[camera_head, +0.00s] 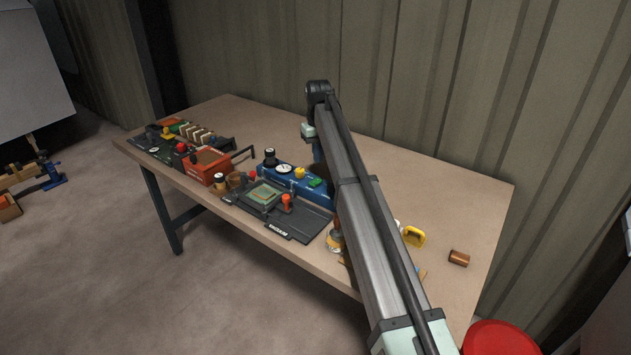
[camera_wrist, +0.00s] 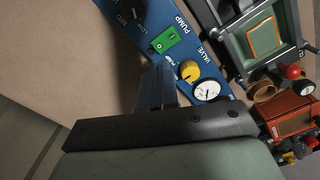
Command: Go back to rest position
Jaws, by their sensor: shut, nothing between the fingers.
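My gripper (camera_wrist: 158,72) shows in the wrist view with its dark fingers together and nothing between them. It is over or beside the blue pump panel (camera_wrist: 205,60); whether it touches the panel I cannot tell. The panel's green switch (camera_wrist: 166,43), yellow valve knob (camera_wrist: 189,71) and white gauge (camera_wrist: 207,90) lie close to the fingertips in the picture. In the head view my arm reaches across the table, and the fingertips are hidden. The blue panel (camera_head: 290,177) shows left of the arm there.
The wooden table (camera_head: 250,122) is bare along its back. A red box (camera_head: 198,171), a black fixture (camera_head: 312,222) and small parts line the front left. A yellow item (camera_head: 413,236) and a copper cylinder (camera_head: 459,258) lie right of the arm. A corrugated wall (camera_head: 420,80) stands behind.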

